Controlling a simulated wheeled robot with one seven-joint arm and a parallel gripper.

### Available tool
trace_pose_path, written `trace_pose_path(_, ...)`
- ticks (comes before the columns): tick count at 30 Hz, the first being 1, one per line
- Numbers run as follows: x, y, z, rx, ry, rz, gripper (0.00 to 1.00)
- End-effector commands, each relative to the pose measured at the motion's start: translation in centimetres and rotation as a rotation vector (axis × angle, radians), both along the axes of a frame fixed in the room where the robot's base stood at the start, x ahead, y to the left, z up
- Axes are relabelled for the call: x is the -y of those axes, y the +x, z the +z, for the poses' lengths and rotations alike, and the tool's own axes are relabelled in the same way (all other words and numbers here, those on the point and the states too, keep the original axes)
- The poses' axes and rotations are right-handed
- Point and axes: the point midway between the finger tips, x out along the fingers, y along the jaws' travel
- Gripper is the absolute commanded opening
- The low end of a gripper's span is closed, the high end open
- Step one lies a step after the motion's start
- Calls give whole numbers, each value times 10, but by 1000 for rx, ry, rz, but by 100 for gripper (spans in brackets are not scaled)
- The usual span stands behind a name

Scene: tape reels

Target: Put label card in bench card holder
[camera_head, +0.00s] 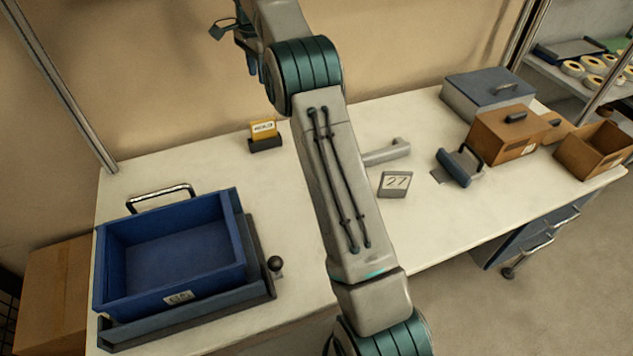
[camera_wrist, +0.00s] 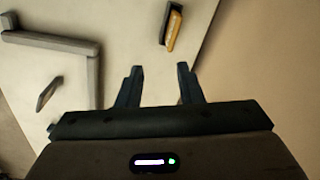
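A yellow label card (camera_head: 263,129) with dark writing stands in a small black bench card holder (camera_head: 266,145) near the back of the bench, left of my arm. The yellow card (camera_wrist: 175,30) and dark holder (camera_wrist: 165,22) also show at the top of the wrist view. The card leans slightly; how deep it sits I cannot tell. My gripper (camera_wrist: 160,70) is open, with nothing between its fingers. It is up in the air, apart from the card, and shows at the top of the head view.
A blue bin (camera_head: 170,255) sits in a grey tray at the left. A grey block marked 27 (camera_head: 395,184) and a grey bar handle (camera_head: 388,152) lie right of my arm. Brown boxes (camera_head: 510,135) and a grey lidded box (camera_head: 487,93) stand farther right. Bench around the holder is clear.

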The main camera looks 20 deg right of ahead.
Motion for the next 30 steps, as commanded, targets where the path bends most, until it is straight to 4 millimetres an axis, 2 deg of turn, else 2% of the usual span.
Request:
trace_pose_path(1, 0, -14, 16, 13, -3, 45, 33)
trace_pose_path(6, 0, -58, 52, 51, -21, 210, 33)
trace_pose_path(11, 0, -108, 75, 84, -43, 365, 33)
trace_pose_path(15, 0, -157, 88, 113, -67, 500, 33)
trace_pose_path(19, 0, -206, 92, 139, -94, 626, 33)
trace_pose_path(23, -1, -256, 88, 164, -123, 750, 33)
trace_pose_path(30, -1, -349, 60, 204, -189, 978, 33)
